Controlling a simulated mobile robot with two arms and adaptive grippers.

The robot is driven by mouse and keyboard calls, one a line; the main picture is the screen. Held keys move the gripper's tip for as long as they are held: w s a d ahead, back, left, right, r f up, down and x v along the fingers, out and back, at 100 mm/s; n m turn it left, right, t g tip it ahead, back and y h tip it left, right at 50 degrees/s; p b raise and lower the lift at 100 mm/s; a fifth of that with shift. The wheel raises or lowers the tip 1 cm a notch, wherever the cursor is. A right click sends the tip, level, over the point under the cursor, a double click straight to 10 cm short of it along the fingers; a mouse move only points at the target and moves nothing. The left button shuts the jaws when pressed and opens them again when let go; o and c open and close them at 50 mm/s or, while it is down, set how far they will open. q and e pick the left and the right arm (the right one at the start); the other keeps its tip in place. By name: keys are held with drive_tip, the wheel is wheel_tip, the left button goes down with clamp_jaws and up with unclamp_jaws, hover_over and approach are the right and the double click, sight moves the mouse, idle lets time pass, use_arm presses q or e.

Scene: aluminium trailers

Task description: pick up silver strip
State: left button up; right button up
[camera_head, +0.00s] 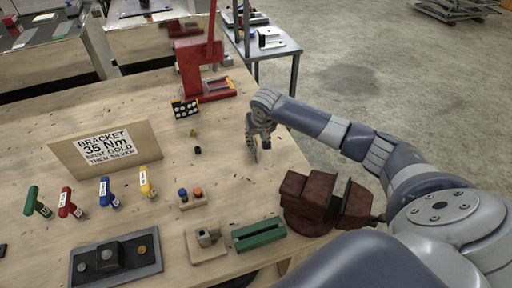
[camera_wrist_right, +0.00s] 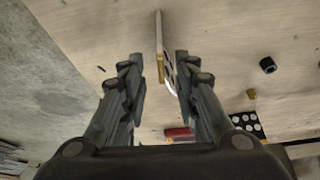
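My right gripper (camera_head: 258,138) is low over the right part of the wooden bench, fingers pointing down. In the right wrist view its fingers (camera_wrist_right: 160,62) are apart, one on each side of a thin upright plate (camera_wrist_right: 159,40). The plate has a tan edge and a partly white and black face; I see no finger clearly touching it. In the head view a pale sliver of the plate (camera_head: 256,154) shows below the gripper. I cannot tell whether this is the silver strip, and no other silver strip is clearly visible. My left gripper is out of view.
A red vise (camera_head: 313,199) stands at the bench's right edge, near my right arm. A red press (camera_head: 202,75) is behind. A black block with white dots (camera_head: 185,107) and a black nut (camera_head: 197,150) lie left of the gripper. A bracket sign (camera_head: 70,158) stands farther left.

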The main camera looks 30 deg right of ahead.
sight(255, 143)
drive_tip(key=shift+x, duration=0.85)
drive_tip(key=shift+w+f, duration=0.1)
drive_tip(key=shift+f, duration=0.25)
clamp_jaws()
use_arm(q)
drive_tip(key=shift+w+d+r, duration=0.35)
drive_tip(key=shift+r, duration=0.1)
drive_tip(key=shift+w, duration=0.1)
